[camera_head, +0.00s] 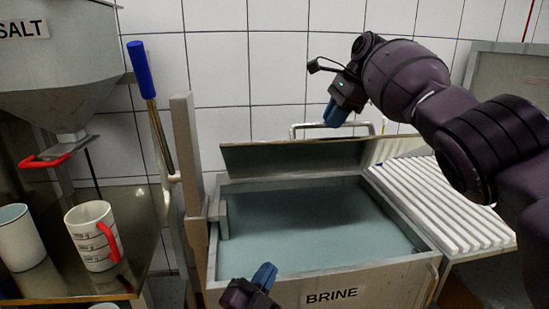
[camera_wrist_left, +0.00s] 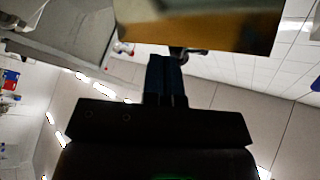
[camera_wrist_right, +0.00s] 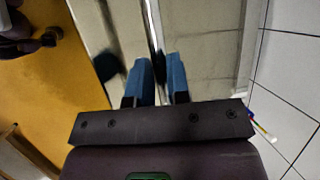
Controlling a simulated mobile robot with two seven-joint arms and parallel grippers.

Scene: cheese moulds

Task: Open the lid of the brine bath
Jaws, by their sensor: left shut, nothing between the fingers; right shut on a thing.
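The brine bath (camera_head: 390,285) is a steel box labelled BRINE, with blue-green liquid in view. Its lid (camera_head: 295,157) is raised and tilted at the far side. A chrome bar handle (camera_head: 305,127) shows at the lid's upper edge. My right gripper (camera_head: 337,114) is at this handle, shut on it; the exact grip is hard to see. In the right wrist view its blue fingers (camera_wrist_right: 158,75) close around a thin bar beside a metal panel. My left gripper (camera_head: 264,276) is shut and empty by the bath's front wall; its fingers also show in the left wrist view (camera_wrist_left: 166,80).
A salt hopper (camera_head: 62,85) hangs at left over a counter with white mugs (camera_head: 93,237). A blue-handled tool (camera_head: 142,70) stands beside a post (camera_head: 187,150) at the bath's left. A ribbed white draining rack (camera_head: 440,205) adjoins the bath on the right.

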